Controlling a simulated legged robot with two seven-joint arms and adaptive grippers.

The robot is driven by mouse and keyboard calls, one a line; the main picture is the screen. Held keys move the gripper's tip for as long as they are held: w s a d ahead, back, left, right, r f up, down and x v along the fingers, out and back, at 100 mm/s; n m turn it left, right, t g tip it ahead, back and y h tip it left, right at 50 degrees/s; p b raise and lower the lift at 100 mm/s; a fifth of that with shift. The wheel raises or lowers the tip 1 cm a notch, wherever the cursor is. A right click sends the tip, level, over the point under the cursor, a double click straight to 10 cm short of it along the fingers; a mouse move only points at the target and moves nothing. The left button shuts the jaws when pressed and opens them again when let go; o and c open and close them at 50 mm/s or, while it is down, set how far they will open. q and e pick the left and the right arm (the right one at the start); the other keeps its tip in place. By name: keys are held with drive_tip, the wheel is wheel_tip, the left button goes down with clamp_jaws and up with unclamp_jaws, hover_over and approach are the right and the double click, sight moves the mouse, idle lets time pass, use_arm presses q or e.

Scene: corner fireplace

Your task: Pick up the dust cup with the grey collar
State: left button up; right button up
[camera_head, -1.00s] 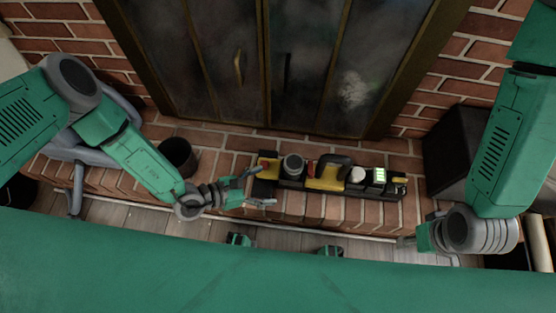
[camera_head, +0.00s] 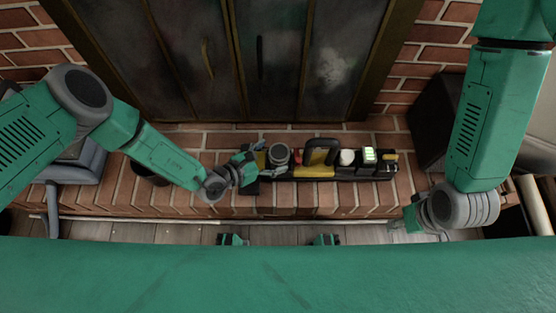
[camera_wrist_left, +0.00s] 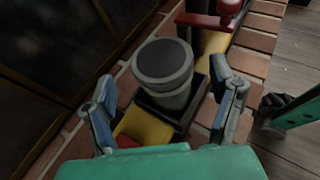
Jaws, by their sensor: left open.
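The dust cup with the grey collar (camera_head: 278,153) stands upright in a dark holder near the left end of a black and yellow tool row on the brick hearth. In the left wrist view the cup (camera_wrist_left: 163,62) shows a dark round top and a grey ring. My left gripper (camera_head: 262,160) is open at the left end of the row, beside the cup. In the left wrist view its two fingers (camera_wrist_left: 165,110) are spread, one on either side and nearer than the cup, with nothing between their tips. My right gripper (camera_head: 405,222) is at the right, away from the row; its fingers are not clear.
A yellow and black handled tool (camera_head: 318,158), a white round knob (camera_head: 347,157) and a lit green display (camera_head: 369,154) stand right of the cup. A red part (camera_wrist_left: 225,14) lies beyond it. Glass fireplace doors (camera_head: 270,60) rise behind. A dark bucket (camera_head: 146,172) sits left.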

sight(280, 154)
use_arm(q)
drive_tip(key=b+x, duration=0.1)
drive_tip(key=x, duration=0.2)
drive_tip(key=shift+d+f, duration=0.15)
drive_tip(key=shift+d, duration=0.15)
drive_tip(key=shift+s+a, duration=0.1)
drive_tip(key=shift+c, duration=0.3)
drive_tip(key=shift+a, duration=0.2)
drive_tip(key=c, duration=1.2)
drive_tip(key=shift+c, duration=0.2)
drive_tip(key=shift+d, duration=0.15)
